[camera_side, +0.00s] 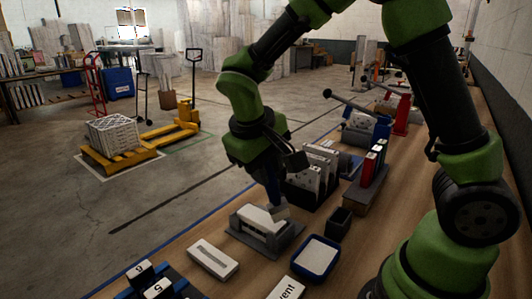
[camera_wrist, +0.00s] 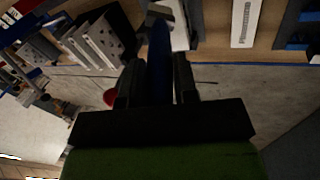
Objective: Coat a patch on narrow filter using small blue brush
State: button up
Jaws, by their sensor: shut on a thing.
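My gripper (camera_side: 271,176) is shut on the blue handle of the small brush (camera_side: 273,193), which points downward. In the wrist view, the blue brush (camera_wrist: 160,62) stands between the two dark fingers (camera_wrist: 158,80), with its greyish head at the top edge. A white narrow filter (camera_side: 256,219) lies in a grey holder (camera_side: 240,233) directly under the brush. The brush head is at the filter's right end; I cannot tell whether it touches. Part of a white piece (camera_wrist: 180,36) shows beside the brush head in the wrist view. Any coating on the filter is too small to make out.
A blue tray with a white surface (camera_side: 317,256) and a dark open cup (camera_side: 339,222) stand right of the holder. A white slotted bar (camera_side: 213,259) lies in front. Blue numbered stands (camera_side: 150,287) are at front left.

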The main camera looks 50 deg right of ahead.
jog(key=shift+f, duration=0.8)
jog(key=shift+w, duration=0.8)
grip_shut()
jog(key=shift+w, duration=4.5)
jog(key=shift+s, duration=5.25)
jog(key=shift+s+r, duration=0.1)
jog(key=shift+r, duration=4.05)
jog(key=shift+f, duration=0.6)
jog(key=shift+r, duration=0.15)
